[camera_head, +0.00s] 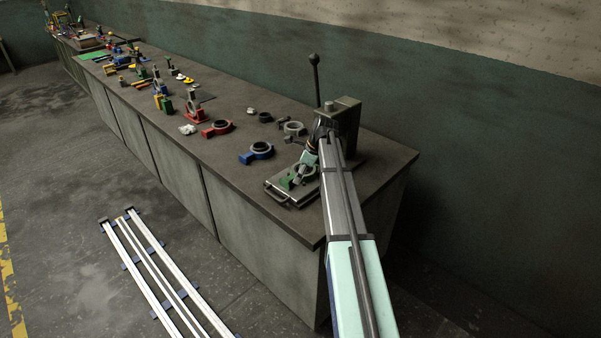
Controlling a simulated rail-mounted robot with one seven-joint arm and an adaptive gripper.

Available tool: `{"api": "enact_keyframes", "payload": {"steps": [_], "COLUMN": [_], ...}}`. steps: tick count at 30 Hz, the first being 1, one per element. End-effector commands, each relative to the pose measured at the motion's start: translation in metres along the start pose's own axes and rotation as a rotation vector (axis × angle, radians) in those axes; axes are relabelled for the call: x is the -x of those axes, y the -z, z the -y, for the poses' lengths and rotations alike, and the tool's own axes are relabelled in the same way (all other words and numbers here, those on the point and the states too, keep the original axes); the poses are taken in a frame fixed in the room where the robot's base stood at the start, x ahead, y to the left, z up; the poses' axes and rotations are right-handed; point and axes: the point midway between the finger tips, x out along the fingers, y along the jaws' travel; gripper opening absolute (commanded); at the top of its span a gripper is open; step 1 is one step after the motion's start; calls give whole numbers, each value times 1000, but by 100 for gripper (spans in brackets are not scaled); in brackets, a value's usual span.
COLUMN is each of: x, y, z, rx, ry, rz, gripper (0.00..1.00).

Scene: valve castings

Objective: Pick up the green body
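A small green part (288,183), which looks like the green body, sits on a metal tray (272,194) at the near right end of the long bench. My arm reaches over the bench from the lower right and bends down at its far end. My gripper (299,176) is over the tray, right at or just above the green part, and partly covers it. The fingers are too small to tell whether they are open, shut or touching the part. A grey ring shape (307,170) shows beside the gripper.
A press-like fixture (347,119) with an upright ball-topped lever (315,75) stands behind the tray. A blue ring clamp (259,151), a red one (217,128) and a grey ring (294,128) lie to the left. Several coloured parts spread along the bench. Floor rails (150,265) run in front.

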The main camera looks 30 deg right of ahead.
Motion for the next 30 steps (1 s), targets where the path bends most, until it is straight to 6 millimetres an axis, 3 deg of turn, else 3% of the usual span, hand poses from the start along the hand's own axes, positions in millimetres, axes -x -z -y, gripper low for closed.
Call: {"api": "enact_keyframes", "payload": {"steps": [8,9,15,16,30], "x": [-7,-7,-7,-7,-6], "y": [0,0,0,0,-2], "z": [0,0,0,0,1], "rx": [1,1,0,0,2], "ry": [1,1,1,1,3], "rz": [0,0,0,1,4], "gripper": [82,78,7,0,0]}}
